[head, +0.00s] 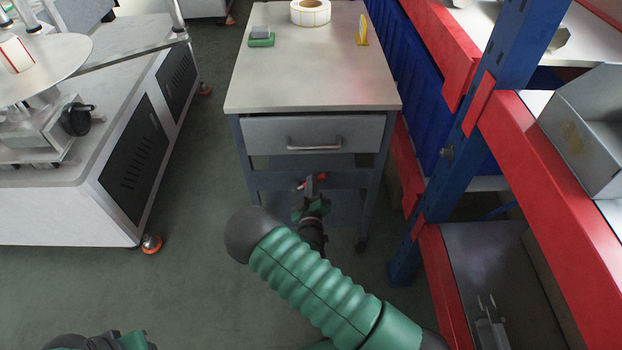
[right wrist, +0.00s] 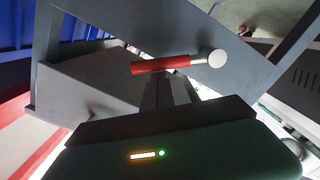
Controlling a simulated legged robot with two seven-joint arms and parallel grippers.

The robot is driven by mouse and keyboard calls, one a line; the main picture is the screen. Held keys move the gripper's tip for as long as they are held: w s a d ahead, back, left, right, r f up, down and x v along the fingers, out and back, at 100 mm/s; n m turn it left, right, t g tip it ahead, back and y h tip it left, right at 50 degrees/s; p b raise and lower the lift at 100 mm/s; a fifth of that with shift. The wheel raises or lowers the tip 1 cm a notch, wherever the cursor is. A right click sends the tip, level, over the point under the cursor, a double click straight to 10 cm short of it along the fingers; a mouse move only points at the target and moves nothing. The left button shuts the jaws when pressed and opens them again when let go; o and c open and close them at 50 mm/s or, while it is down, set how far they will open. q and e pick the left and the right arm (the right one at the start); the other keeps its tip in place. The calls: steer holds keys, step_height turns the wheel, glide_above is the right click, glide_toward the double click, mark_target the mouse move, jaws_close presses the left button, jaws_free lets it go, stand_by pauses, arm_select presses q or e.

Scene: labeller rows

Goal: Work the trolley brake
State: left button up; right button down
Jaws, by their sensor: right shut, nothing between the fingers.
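The trolley (head: 310,85) is grey with a flat top and a drawer with a bar handle (head: 314,144). Its brake lever (head: 321,177) shows as a small red piece low at the front, partly hidden by my gripper. In the right wrist view the brake lever (right wrist: 160,65) is a red bar with a round silver end at its right. My right gripper (head: 313,190) is shut and empty. Its fingertips point at the red bar from just in front; I cannot tell whether they touch it. Only a piece of my left arm shows at the bottom left; its fingers are out of view.
A label roll (head: 311,13), a green and grey block (head: 261,38) and a yellow item (head: 362,30) are on the trolley top. A red and blue rack (head: 460,140) stands close on the right. A white machine (head: 75,200) stands left, with free floor between.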

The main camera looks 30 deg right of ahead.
arm_select(q)
steer(key=shift+a+f+b, duration=0.55)
steer(key=shift+a+f, duration=0.05)
steer(key=shift+f, duration=0.15)
arm_select(e)
steer(key=f+m, duration=0.1)
steer(key=m, duration=0.1)
steer(key=s+d+f+m, duration=0.1)
steer(key=m, duration=0.1)
steer(key=d+f+m, duration=0.1)
steer(key=f, duration=0.1)
steer(key=shift+s+d+m, duration=0.1)
steer(key=shift+s+m, duration=0.3)
stand_by(0.3)
